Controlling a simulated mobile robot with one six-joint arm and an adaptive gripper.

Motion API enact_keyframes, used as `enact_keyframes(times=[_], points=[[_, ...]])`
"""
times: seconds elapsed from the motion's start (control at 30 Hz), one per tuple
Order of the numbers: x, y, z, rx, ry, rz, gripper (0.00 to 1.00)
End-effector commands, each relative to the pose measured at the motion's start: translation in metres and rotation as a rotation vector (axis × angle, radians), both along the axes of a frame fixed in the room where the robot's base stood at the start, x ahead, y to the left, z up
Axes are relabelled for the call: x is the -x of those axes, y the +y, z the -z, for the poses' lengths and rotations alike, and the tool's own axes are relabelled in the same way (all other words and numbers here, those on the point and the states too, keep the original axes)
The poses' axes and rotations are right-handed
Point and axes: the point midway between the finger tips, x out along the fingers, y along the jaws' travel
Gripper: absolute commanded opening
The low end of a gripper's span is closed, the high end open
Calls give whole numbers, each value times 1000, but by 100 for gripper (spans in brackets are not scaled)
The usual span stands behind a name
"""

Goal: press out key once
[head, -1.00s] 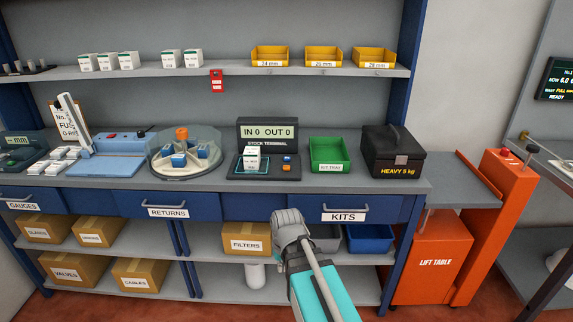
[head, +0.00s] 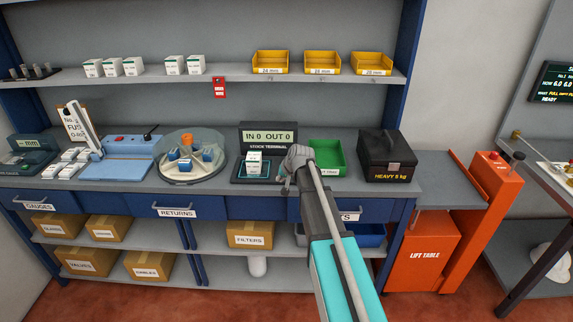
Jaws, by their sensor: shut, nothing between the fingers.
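The stock terminal (head: 267,136) stands on the bench, and its screen reads IN 0 OUT 0. My gripper (head: 284,187) is at the terminal's right side, shut and empty, mostly hidden behind my own wrist. The terminal's keys are hidden behind my arm, so I cannot see which key is which or whether my gripper touches one.
A green tray (head: 330,152) and a black box marked HEAVY 5 kg (head: 388,157) stand to the right. A round dispenser (head: 192,158) stands to the left. A red tag (head: 219,88) hangs from the shelf edge above.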

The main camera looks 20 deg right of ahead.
Motion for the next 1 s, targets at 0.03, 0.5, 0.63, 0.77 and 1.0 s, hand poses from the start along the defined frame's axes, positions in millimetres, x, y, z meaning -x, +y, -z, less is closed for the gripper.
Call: enact_keyframes(times=[0.03, 0.5, 0.63, 0.77, 1.0], points=[[-17, -8, -18, -13, -22, 18, 0], [-87, -49, -74, -97, -159, 132, 0], [-90, -51, -75, -102, -166, 138, 0], [-89, -51, -75, -102, -166, 138, 0], [-89, -51, -74, -102, -167, 138, 0]])
